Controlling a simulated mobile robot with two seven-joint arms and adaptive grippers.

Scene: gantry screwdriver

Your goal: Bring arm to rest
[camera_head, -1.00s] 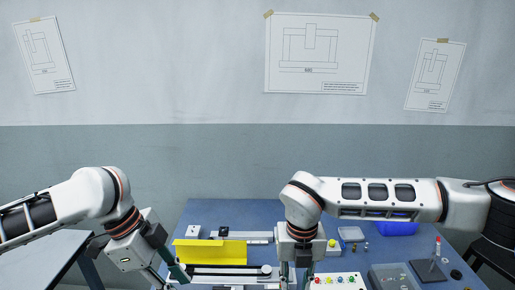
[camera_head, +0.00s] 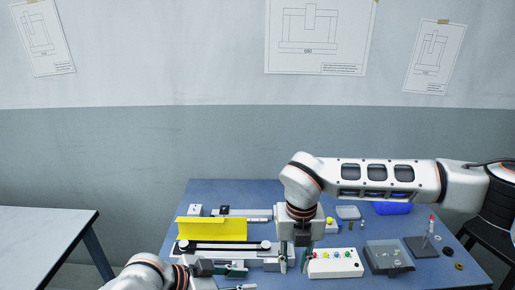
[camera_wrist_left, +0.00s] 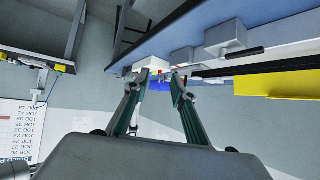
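My left gripper (camera_head: 239,278) is low at the front of the blue table (camera_head: 354,191), pointing right in the head view. Its two fingers stand apart in the left wrist view (camera_wrist_left: 153,80), with nothing held between them. My right gripper (camera_head: 294,262) points down at the table between the gantry fixture (camera_head: 211,248) and the white button box (camera_head: 335,264). Its fingers look apart, with no held object visible. The yellow panel (camera_head: 211,230) stands upright on the fixture. My right arm hides part of the table behind it.
A clear tray (camera_head: 388,257), a dark stand (camera_head: 420,247) with a red-topped item, a blue bin (camera_head: 392,208) and small parts occupy the right side. A pale side table (camera_head: 40,235) at left is bare. Paper drawings hang on the wall.

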